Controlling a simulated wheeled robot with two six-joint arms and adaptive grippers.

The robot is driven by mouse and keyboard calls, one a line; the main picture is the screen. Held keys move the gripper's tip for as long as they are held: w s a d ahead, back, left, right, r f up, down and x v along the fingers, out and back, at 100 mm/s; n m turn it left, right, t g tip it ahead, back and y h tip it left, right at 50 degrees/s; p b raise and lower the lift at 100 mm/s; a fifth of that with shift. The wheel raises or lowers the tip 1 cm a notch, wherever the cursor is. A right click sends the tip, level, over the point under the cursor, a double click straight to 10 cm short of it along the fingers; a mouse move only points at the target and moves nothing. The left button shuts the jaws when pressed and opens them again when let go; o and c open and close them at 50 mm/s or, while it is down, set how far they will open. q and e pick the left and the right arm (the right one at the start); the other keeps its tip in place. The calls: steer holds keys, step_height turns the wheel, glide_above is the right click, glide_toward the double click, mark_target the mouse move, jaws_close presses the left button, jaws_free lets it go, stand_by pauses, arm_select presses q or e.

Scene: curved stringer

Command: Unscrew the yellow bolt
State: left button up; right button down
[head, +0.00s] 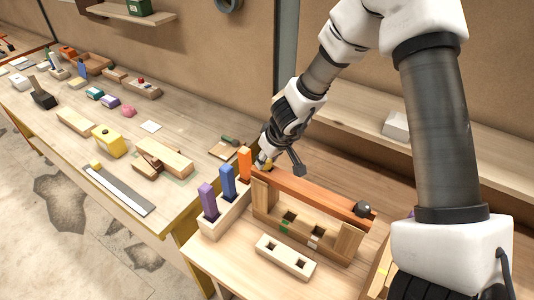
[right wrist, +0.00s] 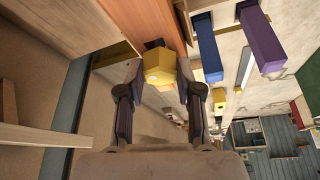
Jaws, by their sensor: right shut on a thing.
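The yellow bolt (right wrist: 160,68) has a faceted head and sits at the end of an orange-brown beam (right wrist: 150,25) in the right wrist view. My right gripper (right wrist: 160,72) has a finger on each side of the head and is shut on it. In the head view the gripper (head: 266,160) is at the left end of the beam (head: 318,196), and only a bit of yellow shows there. The beam rests on a wooden frame (head: 347,242). The bolt's shaft is hidden. My left gripper is not in view.
A dark round knob (head: 362,208) is at the beam's right end. A holder (head: 222,218) with purple, blue and orange upright bars stands close left of the frame. A pale block with square holes (head: 286,257) lies in front. A long workbench (head: 139,122) with several items is at left.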

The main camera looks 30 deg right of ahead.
steer(key=shift+r+n+p, duration=0.35)
steer(key=shift+n+p, duration=0.15)
steer(key=shift+p, duration=0.65)
steer(key=shift+f+n+y+b, duration=0.3)
steer(key=shift+f, duration=0.1)
steer(key=shift+d+n, duration=0.1)
steer(key=shift+n, duration=0.2)
steer(key=shift+n+y, duration=0.3)
steer(key=shift+n, duration=0.2)
steer(key=c, duration=0.7)
jaws_free()
steer(key=shift+w, duration=0.1)
